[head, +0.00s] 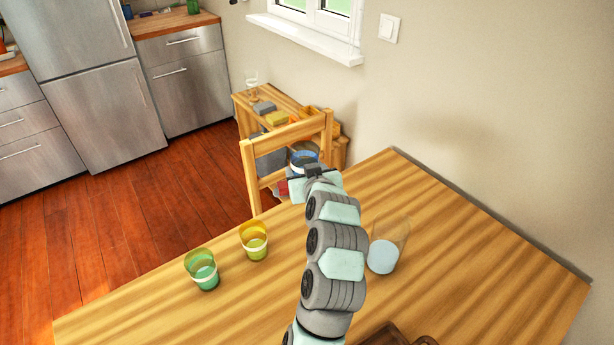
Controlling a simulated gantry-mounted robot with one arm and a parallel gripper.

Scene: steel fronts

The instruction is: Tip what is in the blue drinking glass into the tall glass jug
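The blue drinking glass (301,155) is at the end of my arm, raised above the far edge of the table. My gripper (308,168) appears shut on it; the arm and gripper hide its lower part, and I cannot tell what is inside. The tall glass jug (398,233) is clear and stands on the table to the right of my arm. A pale bluish patch shows in its lower part; I cannot tell whether this is its base or contents. The glass is beyond the jug and to its left, well apart from it.
A green glass (202,270) and a yellow glass (254,241) stand on the wooden table (480,260) left of my arm. A brown tray or board (385,336) lies at the near edge. A wooden chair (250,178) stands behind the table. The table's right side is clear.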

